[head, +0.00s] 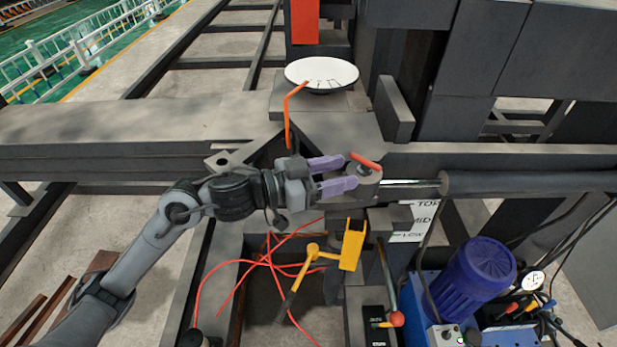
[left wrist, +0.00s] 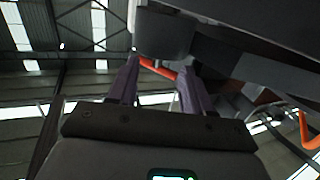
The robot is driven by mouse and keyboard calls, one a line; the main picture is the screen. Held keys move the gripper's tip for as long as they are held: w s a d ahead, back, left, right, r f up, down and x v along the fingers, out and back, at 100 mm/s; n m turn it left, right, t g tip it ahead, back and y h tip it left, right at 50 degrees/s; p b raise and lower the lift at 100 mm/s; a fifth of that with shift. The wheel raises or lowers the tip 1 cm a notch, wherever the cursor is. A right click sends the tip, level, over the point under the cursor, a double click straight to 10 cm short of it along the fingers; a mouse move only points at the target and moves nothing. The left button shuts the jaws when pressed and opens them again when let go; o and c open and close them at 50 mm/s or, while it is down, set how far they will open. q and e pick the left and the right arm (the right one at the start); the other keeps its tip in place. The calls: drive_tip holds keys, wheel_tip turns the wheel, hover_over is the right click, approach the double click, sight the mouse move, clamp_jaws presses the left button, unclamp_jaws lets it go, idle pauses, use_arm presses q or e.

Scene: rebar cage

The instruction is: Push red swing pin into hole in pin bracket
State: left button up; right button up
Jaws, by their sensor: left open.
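The red swing pin (head: 365,162) shows as a short red bar on top of the round grey rod end of the cylinder. I take this grey end piece (head: 368,177) to be at the pin bracket; its hole is not clearly visible. My left gripper (head: 348,172) has its two purple fingers apart, with the tips right beside the red bar and the grey end. In the left wrist view the red bar (left wrist: 157,68) lies across the space between the spread fingers (left wrist: 158,80). I cannot tell whether they touch it. My right gripper is not in view.
A bent orange rod (head: 288,115) stands behind my left wrist, by a white disc (head: 321,74). A yellow bracket (head: 351,245) and red hoses (head: 270,262) are in front. A blue motor (head: 470,280) stands at the right front. A long grey beam (head: 110,135) crosses behind.

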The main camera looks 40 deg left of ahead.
use_arm(q)
drive_tip(key=b+v, duration=0.1)
drive_tip(key=v, duration=0.5)
drive_tip(key=shift+s+a, duration=0.3)
drive_tip(key=shift+r, duration=0.2)
